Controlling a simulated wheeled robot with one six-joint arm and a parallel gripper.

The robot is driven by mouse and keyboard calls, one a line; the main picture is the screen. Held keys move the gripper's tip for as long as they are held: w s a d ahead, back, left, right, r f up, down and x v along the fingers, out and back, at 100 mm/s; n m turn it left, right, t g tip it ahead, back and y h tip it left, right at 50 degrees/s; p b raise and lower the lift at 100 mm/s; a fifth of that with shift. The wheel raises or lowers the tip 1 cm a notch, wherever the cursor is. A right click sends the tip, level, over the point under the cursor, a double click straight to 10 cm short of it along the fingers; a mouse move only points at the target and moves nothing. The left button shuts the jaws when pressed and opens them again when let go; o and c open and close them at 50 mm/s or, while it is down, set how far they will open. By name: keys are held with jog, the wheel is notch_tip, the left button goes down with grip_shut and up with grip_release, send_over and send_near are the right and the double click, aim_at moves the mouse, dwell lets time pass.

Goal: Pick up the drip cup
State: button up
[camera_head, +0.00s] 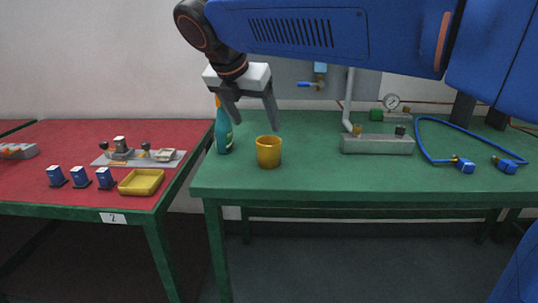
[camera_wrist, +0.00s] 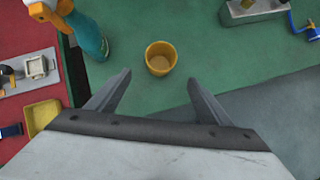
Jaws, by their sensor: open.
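The drip cup looks to be the yellow cup (camera_head: 268,152) standing upright on the green table near its front left corner. It also shows in the wrist view (camera_wrist: 160,58), where it looks empty and lies beyond the fingertips, between their lines. My gripper (camera_head: 253,110) is open and empty, pointing down above the cup in the head view. Its two grey fingers show in the wrist view (camera_wrist: 158,82), apart from each other with bare table between them. No finger visibly touches the cup.
A teal spray bottle (camera_head: 223,130) stands close to the cup's left. A grey block with fittings (camera_head: 377,144) and a blue hose (camera_head: 430,148) lie to the right on the green table (camera_head: 310,180). A red table (camera_head: 60,195) on the left holds a yellow tray (camera_head: 141,183).

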aim_at(269, 150)
jog(key=x, duration=1.4)
jog(key=shift+w+d+f, duration=0.2)
jog(key=shift+w+f, duration=0.05)
jog(key=shift+f, duration=0.05)
jog(key=c, duration=1.1)
